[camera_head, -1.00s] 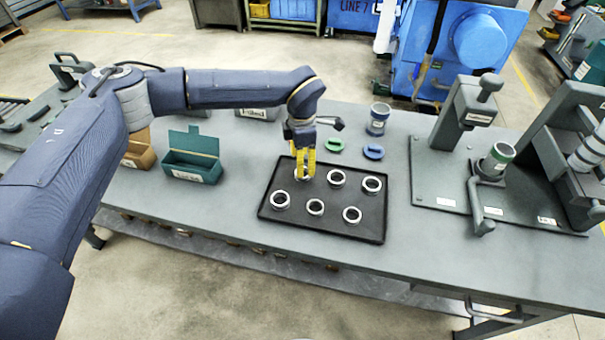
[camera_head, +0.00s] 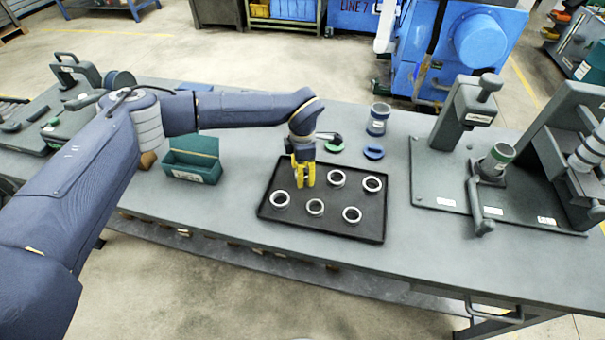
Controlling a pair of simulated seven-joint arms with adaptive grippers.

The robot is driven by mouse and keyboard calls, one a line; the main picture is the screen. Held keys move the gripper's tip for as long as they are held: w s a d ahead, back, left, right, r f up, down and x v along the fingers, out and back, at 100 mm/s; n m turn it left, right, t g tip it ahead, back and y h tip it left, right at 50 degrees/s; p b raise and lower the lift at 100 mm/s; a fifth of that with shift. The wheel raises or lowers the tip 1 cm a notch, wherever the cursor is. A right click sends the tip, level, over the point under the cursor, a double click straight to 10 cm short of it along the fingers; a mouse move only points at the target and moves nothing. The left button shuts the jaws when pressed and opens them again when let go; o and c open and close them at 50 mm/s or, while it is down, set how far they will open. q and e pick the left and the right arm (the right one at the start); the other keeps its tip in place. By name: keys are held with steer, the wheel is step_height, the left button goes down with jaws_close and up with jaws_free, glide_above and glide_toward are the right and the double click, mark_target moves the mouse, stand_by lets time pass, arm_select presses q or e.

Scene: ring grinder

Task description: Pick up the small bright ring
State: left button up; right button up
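A black tray (camera_head: 330,223) on the bench holds several silvery rings of similar look. They include a front-left ring (camera_head: 280,199), a front-middle ring (camera_head: 315,207), a front-right ring (camera_head: 352,215), a back-middle ring (camera_head: 337,179) and a back-right ring (camera_head: 372,184). I cannot tell by size which is the small bright one. My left gripper (camera_head: 304,184) points down over the tray's back-left part, its yellow fingers low. The ring seen there earlier is now hidden by the fingers. A narrow gap shows between the fingers, but whether they hold it is unclear. My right gripper is out of view.
A green open bin (camera_head: 192,167) stands left of the tray. Behind the tray are a green disc (camera_head: 334,146), a blue disc (camera_head: 373,152) and a blue-banded cup (camera_head: 378,119). A grey fixture plate (camera_head: 440,175) with upright parts fills the right side.

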arm_select(q)
steer(key=c, duration=0.9)
steer(key=shift+r, duration=0.15)
